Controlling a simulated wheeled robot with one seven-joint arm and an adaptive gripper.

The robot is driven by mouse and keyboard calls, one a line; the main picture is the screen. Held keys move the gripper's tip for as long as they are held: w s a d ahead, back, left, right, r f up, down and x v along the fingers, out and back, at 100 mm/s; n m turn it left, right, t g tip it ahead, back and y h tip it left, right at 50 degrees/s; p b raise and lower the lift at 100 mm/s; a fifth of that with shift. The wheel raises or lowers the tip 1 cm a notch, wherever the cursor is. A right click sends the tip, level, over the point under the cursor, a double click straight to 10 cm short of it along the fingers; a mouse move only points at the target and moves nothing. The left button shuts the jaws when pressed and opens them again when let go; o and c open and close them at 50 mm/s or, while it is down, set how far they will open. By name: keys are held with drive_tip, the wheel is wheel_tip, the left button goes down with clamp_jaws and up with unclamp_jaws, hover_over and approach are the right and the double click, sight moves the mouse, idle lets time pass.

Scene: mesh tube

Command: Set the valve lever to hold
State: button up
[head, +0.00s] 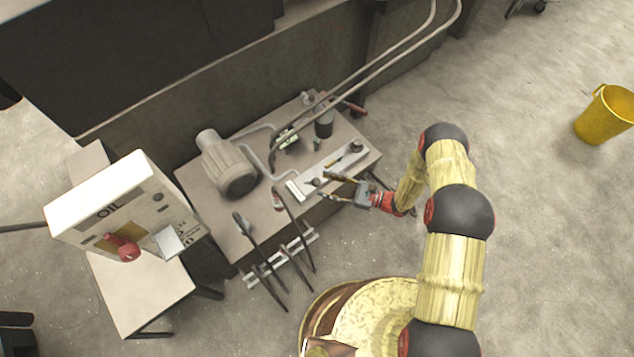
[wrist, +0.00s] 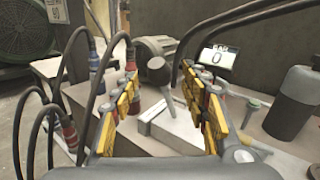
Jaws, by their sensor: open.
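Lever position markings, including hold, cannot be read. My gripper (head: 327,187) is open, with its yellow fingers pointing left over the plate's near end. In the wrist view my gripper (wrist: 162,88) has nothing visibly clamped. Contact with the lever cannot be told.
A grey motor (head: 228,165), bent pipes (head: 385,62) and a dark cylinder (head: 324,124) crowd the table (head: 205,178). A small display reading 0 (wrist: 218,57) stands behind. Cables with red connectors (wrist: 68,130) hang left. An OIL box (head: 115,207) stands further left.

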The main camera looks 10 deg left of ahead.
sight(316, 182)
drive_tip(key=shift+w+a+b, duration=0.15)
drive_tip(key=shift+a+b, duration=0.2)
drive_tip(key=shift+a, duration=1.75)
drive_tip(key=c, duration=1.1)
clamp_jaws()
